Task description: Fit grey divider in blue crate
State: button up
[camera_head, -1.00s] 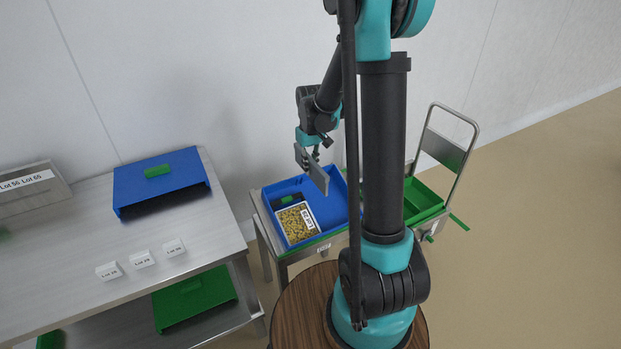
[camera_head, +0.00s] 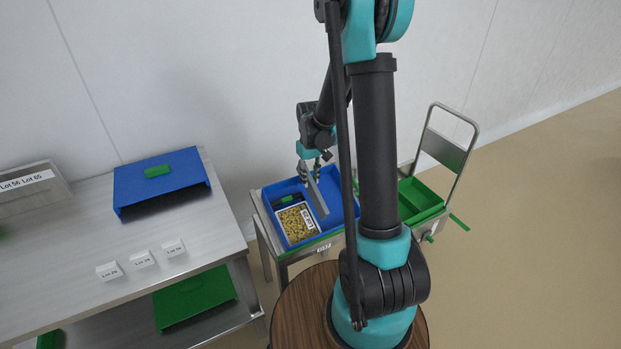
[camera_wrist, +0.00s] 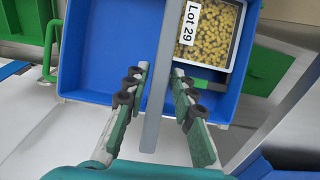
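The grey divider (camera_head: 317,196) is between the fingers of my gripper (camera_head: 313,174), at the blue crate (camera_head: 348,212). In the wrist view the divider (camera_wrist: 153,115) runs lengthwise across the crate (camera_wrist: 103,78), and its near end overlaps the crate's near rim. A white tray of yellowish pieces (camera_head: 295,223), labelled Lot 29 (camera_wrist: 189,24), lies in the crate beside the divider.
The crate stands on a metal cart against the wall. A green crate (camera_head: 418,198) is to its right, by the cart handle (camera_head: 463,145). A steel table (camera_head: 75,235) at left carries a blue bin (camera_head: 160,182) and several lot tags.

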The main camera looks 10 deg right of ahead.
jog(key=shift+o, duration=0.3)
notch_tip(320, 180, up, 11)
jog(key=s+d+f+m+t, duration=0.1)
jog(key=s+d+f+t, duration=0.1)
jog(key=s, duration=0.9)
jog(key=s+d+f+m+t, duration=0.2)
jog(key=s, duration=0.9)
jog(key=shift+f+m, duration=0.3)
dwell(0.4)
